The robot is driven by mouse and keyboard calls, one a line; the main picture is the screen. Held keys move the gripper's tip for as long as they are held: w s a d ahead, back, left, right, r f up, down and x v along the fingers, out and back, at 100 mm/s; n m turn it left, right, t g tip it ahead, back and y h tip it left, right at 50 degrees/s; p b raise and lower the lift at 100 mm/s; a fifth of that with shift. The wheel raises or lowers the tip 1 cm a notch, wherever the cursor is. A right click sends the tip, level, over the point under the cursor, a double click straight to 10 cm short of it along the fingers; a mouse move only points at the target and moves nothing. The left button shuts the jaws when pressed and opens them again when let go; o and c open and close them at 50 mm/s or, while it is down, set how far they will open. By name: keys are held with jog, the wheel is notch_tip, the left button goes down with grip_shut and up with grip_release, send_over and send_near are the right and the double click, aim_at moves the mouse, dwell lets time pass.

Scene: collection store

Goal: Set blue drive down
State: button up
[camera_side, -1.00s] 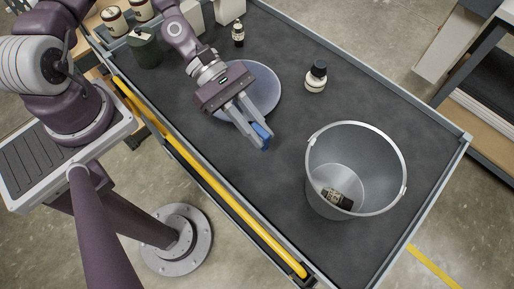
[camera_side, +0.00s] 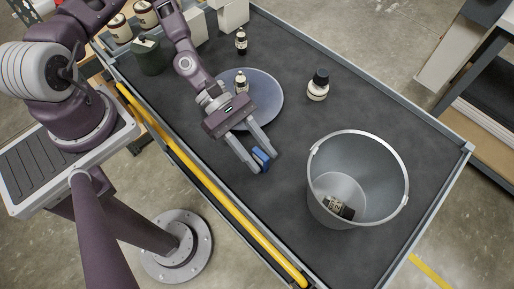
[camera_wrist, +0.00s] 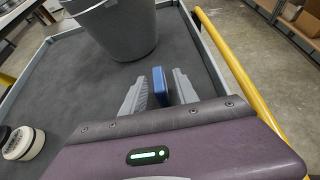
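The blue drive (camera_side: 261,155) stands on edge on the dark mat of the cart top, near its yellow-railed side. My gripper (camera_side: 264,162) is open, with one finger on each side of the drive. In the wrist view the blue drive (camera_wrist: 160,86) sits between the fingertips of my gripper (camera_wrist: 160,90). A gap shows between the drive and the left finger; the gap to the right finger is small. The drive's lower end is partly hidden by the fingers.
A grey bucket (camera_side: 313,190) holding a dark labelled item (camera_side: 340,208) stands to the right. A round grey disc (camera_side: 268,100) bears a small bottle (camera_side: 241,82) behind my gripper. Other bottles (camera_side: 318,85) (camera_side: 241,41) stand farther back. Mat between drive and bucket is clear.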

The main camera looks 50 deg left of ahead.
jog(key=v, duration=0.7)
jog(key=shift+a, duration=0.2)
jog(key=a+m+y, duration=0.1)
jog(key=s+a+f+m+g+y, duration=0.1)
jog(key=s+a+m+y, duration=0.1)
jog(key=shift+a+f+g, duration=0.25)
jog(key=shift+f+g, duration=0.05)
jog(key=shift+f, duration=0.05)
jog(key=a+m+y, duration=0.1)
jog(key=a, duration=0.1)
jog(key=a+m+y, duration=0.1)
jog(key=a+y, duration=0.1)
jog(key=a, duration=0.1)
jog(key=a+r+m+y, duration=0.1)
jog(key=a+m+y, duration=0.1)
jog(key=shift+s+a+g, duration=0.2)
jog(key=shift+s+g, duration=0.15)
jog(key=shift+g, duration=0.05)
jog(key=a+r+m+t+y, duration=0.2)
jog(key=a+r+m+y, duration=0.1)
jog(key=r, duration=0.6)
jog(key=a+r+m+t+y, duration=0.2)
jog(key=r+m+y, duration=0.15)
jog(key=r, duration=0.45)
jog(key=s+d+r+m+t+h, duration=0.2)
jog(key=s+d+r+m+t, duration=0.2)
jog(key=r, duration=0.5)
jog(key=shift+s+r, duration=0.2)
jog(key=shift+s, duration=0.65)
